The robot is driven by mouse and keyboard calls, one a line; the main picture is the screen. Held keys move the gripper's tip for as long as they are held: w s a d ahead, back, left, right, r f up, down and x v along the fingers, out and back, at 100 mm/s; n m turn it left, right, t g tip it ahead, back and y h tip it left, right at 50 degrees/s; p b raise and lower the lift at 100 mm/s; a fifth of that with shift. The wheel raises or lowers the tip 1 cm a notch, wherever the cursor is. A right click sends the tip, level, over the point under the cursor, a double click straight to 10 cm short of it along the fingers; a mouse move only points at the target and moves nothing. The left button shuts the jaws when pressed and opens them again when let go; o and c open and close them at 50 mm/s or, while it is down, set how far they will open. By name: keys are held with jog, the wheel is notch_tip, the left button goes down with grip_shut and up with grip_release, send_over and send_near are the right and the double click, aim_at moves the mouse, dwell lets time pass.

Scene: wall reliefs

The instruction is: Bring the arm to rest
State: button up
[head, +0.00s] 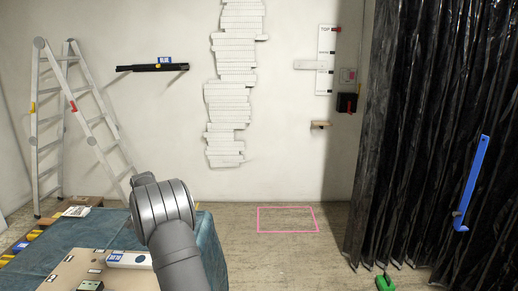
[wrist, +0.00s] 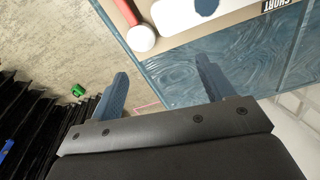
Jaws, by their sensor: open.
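My arm (head: 170,225) rises from the bottom of the head view and reaches over the blue-covered table. Its end is hidden behind its own links there. In the wrist view my gripper (wrist: 160,68) has its two blue-grey fingers spread wide apart, with nothing between them. The fingers hang over the table edge and the floor. The blue table (wrist: 225,65) lies beyond the fingers, with a tan board (wrist: 245,20) on it.
On the board are a white-headed tool with a red handle (wrist: 140,38) and a white piece with a blue patch. A ladder (head: 75,120) stands left, a black strip curtain (head: 420,130) hangs right. The floor inside the pink outline (head: 287,208) is clear.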

jog(key=shift+n, duration=1.3)
jog(key=o, duration=0.6)
jog(key=s+d+r+m+g+y, duration=0.15)
jog(key=d+r+m+y, duration=0.4)
jog(key=d+m, duration=0.95)
jog(key=a+f+m, duration=0.1)
jog(key=a+f, duration=0.1)
jog(key=f, duration=0.1)
jog(key=a+f+m, duration=0.1)
jog(key=a+f, duration=0.2)
jog(key=a+f+m, duration=0.1)
jog(key=a+f, duration=0.1)
jog(key=f, duration=0.1)
jog(key=shift+a+m+h, duration=0.35)
jog(key=shift+a+m, duration=0.05)
